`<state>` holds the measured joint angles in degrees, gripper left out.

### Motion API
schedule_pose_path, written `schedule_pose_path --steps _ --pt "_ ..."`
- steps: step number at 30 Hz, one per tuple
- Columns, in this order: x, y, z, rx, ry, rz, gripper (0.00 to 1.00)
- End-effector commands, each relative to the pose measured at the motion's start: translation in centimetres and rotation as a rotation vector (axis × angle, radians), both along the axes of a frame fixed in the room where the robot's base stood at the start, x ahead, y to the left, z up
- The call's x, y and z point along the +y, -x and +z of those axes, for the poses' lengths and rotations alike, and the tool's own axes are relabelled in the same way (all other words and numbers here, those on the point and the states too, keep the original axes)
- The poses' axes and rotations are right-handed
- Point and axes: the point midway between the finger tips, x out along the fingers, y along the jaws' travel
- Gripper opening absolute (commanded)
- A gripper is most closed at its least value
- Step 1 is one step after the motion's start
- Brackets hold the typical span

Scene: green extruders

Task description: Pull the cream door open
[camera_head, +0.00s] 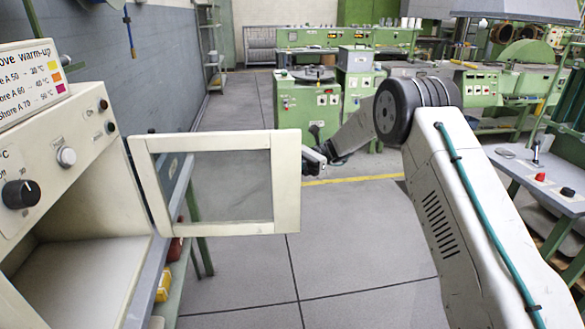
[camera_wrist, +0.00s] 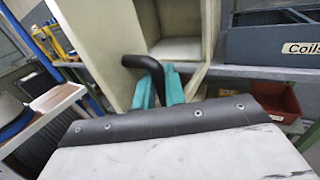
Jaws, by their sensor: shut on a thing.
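The cream door (camera_head: 286,180) has a cream frame around a grey window pane. In the head view it stands swung open, out from the cream oven cabinet (camera_head: 75,195) on the left, whose inside shows. My gripper (camera_head: 318,158) is at the door's right edge, partly hidden behind it. In the wrist view the gripper's teal fingers (camera_wrist: 155,92) are shut on a black curved handle (camera_wrist: 140,62). The door (camera_wrist: 100,45) rises behind the handle, and the open cabinet (camera_wrist: 178,48) shows beyond it.
A blue-grey bin labelled Coils (camera_wrist: 268,42) and a red bin (camera_wrist: 275,100) are beside the cabinet in the wrist view. Green machines (camera_head: 315,100) stand at the back. A bench with a red knob (camera_head: 540,177) is at right. Grey floor (camera_head: 350,230) is clear between.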

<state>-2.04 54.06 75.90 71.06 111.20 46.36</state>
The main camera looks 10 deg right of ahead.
Motion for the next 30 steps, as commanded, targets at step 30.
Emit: schedule_pose_path --steps 30 --pt "-1.8 -0.4 0.0 0.000 0.000 -0.009 0.30"
